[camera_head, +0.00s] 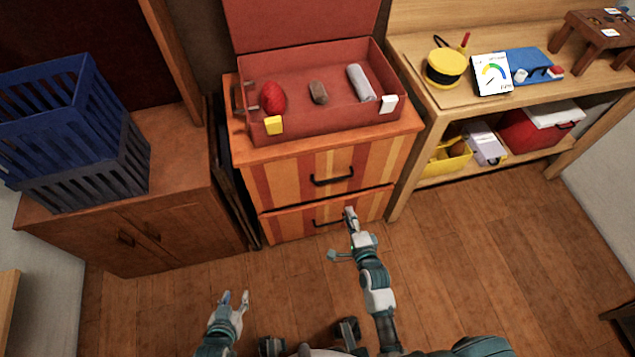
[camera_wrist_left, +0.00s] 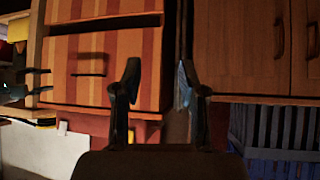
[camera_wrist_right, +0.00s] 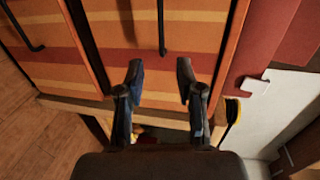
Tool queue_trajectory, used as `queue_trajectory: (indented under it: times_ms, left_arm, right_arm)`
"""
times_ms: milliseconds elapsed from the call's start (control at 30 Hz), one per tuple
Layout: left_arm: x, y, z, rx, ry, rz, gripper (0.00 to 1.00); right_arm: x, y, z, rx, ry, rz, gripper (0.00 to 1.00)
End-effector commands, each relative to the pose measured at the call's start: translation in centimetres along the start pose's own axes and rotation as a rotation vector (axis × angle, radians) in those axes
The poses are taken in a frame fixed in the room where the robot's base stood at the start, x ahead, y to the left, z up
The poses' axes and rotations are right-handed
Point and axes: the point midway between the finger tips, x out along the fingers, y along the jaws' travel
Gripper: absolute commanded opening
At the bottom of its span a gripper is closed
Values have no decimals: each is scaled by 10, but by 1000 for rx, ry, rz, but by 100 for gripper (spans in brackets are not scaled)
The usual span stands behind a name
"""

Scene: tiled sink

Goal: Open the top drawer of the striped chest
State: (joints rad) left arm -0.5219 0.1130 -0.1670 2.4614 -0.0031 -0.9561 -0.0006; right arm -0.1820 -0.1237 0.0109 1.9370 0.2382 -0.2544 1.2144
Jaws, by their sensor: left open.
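The striped chest (camera_head: 240,162) has orange, red and yellow stripes and two drawers that look flush. The top drawer (camera_head: 385,160) has a dark bar handle (camera_head: 332,177), which also shows in the right wrist view (camera_wrist_right: 162,28). The lower drawer (camera_head: 285,228) has a similar handle (camera_wrist_right: 30,40). My right gripper (camera_head: 350,213) is open and empty in front of the chest's right part. In the right wrist view its fingers (camera_wrist_right: 158,80) are apart, in line with the top handle but not around it. My left gripper (camera_head: 235,298) is open and empty, low over the floor.
An open red case (camera_head: 345,119) with several small items sits on the chest. A brown cabinet (camera_head: 180,170) with a blue basket (camera_head: 75,125) stands left. A wooden shelf unit (camera_head: 420,90) stands right. Wooden floor (camera_head: 470,260) is clear in front.

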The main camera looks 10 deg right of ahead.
Motion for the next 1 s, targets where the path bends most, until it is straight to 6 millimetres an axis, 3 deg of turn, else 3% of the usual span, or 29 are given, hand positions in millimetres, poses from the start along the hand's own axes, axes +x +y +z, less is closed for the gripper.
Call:
queue_trajectory:
  times_ms: [167, 367, 700, 1000]
  left_arm:
    - [5, 2, -15, -1, 91, 8, 42]
    - [10, 8, -49, -4, 302, 22, 42]
    - [-6, 18, -107, -18, 698, 49, 42]
    - [-22, 22, -126, -26, 857, 58, 42]
  right_arm:
    - [24, -1, 0, 0, 1, -4, 37]
    - [71, 2, 1, 0, 1, 0, 37]
    - [144, 2, 1, -2, 1, 1, 37]
    - [169, 0, 1, -2, 1, 0, 37]
